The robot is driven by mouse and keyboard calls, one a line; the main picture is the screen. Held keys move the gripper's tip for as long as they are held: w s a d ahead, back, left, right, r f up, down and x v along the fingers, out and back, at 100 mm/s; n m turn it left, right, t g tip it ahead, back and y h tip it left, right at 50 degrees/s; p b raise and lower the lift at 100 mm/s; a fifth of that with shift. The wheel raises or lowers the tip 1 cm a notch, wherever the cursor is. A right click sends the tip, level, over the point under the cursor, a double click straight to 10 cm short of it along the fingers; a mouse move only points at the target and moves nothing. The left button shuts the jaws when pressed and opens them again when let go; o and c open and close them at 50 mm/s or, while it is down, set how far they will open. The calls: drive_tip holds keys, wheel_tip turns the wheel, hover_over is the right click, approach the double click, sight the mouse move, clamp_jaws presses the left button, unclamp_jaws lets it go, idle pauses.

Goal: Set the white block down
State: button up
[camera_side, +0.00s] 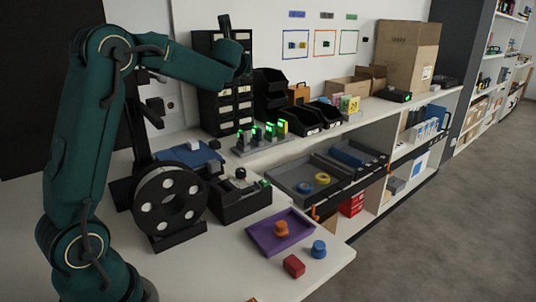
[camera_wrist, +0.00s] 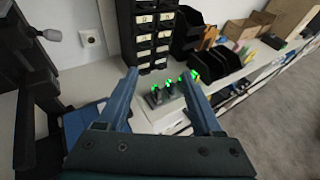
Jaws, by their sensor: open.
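Beyond the fingers is a grey rack with green lights (camera_wrist: 168,90). In the side view my arm reaches out high in front of the black drawer cabinet, and its finger opening is not clear there. A purple tray (camera_side: 262,241) at the bench's front holds an orange piece (camera_side: 281,229). A red block (camera_side: 293,266) and a blue piece (camera_side: 319,249) lie beside it on the bare top.
A black drawer cabinet (camera_side: 224,108), the green-lit rack (camera_side: 259,142), black bins (camera_side: 300,122) and cartons (camera_side: 406,58) line the back. A black reel (camera_side: 169,202) stands near my arm. Grey trays (camera_side: 290,184) hold blue and yellow rings. The front bench corner has free room.

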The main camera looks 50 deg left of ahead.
drive_tip(key=s+a+f+n+g, duration=0.4)
drive_tip(key=a+f+n+g, duration=0.15)
drive_tip(key=f, duration=0.35)
drive_tip(key=g, duration=0.2)
approach(193, 141)
drive_tip(key=a, duration=0.1)
drive_tip(key=a+f+n, duration=0.1)
drive_tip(key=a, duration=0.1)
drive_tip(key=shift+w+a+f+h, duration=0.15)
drive_tip(key=shift+a+h, duration=0.1)
drive_tip(key=shift+h, duration=0.15)
drive_tip(key=x, duration=0.3)
drive_tip(key=shift+a+f, duration=0.2)
drive_tip(key=shift+a, duration=0.1)
drive_tip(key=shift+a+f, duration=0.4)
drive_tip(key=shift+a, duration=0.2)
clamp_jaws()
